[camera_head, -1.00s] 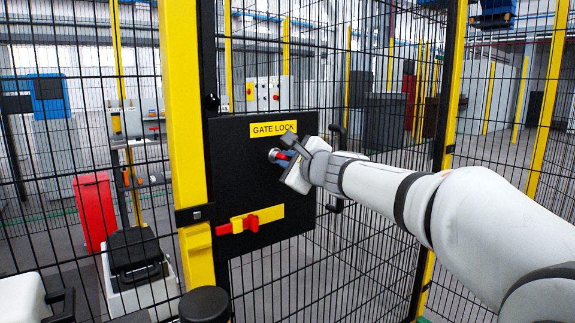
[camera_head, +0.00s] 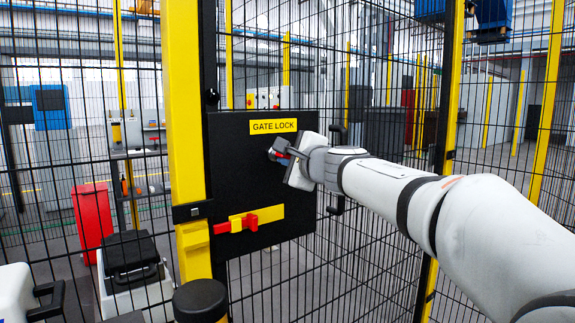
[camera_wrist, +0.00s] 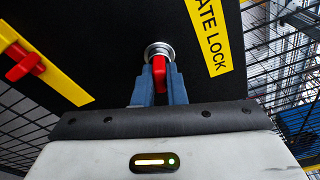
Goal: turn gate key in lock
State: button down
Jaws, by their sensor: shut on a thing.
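The gate lock is a black panel (camera_head: 235,185) with a yellow GATE LOCK label (camera_head: 273,126) on the mesh gate. My gripper (camera_head: 281,152) is at the panel just below the label. In the wrist view my gripper (camera_wrist: 159,85) has its two blue-grey fingers shut on the red key (camera_wrist: 159,70), one finger on each side. The key meets the round silver lock cylinder (camera_wrist: 158,50), and its red grip stands nearly upright in that view. The key's shaft is hidden. In the head view my wrist hides most of the key and cylinder.
A yellow bolt plate with a red handle (camera_head: 250,219) sits low on the panel and shows in the wrist view (camera_wrist: 24,66). A yellow post (camera_head: 184,120) stands left of the panel. A dark gate handle (camera_head: 338,170) is on the right. Mesh fencing surrounds the gate.

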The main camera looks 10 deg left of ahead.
dwell(0.4)
jog(key=n+b, duration=0.2)
jog(key=b, duration=0.2)
jog(key=shift+f+n, duration=0.15)
jog(key=shift+n, duration=0.55)
jog(key=shift+r, duration=0.2)
jog(key=shift+f+n+b, duration=0.15)
jog(key=shift+n+b, duration=0.15)
jog(key=shift+b, duration=0.55)
jog(key=c, duration=1.4)
grip_release()
jog(key=shift+b+v, duration=0.45)
jog(key=shift+v, duration=3.5)
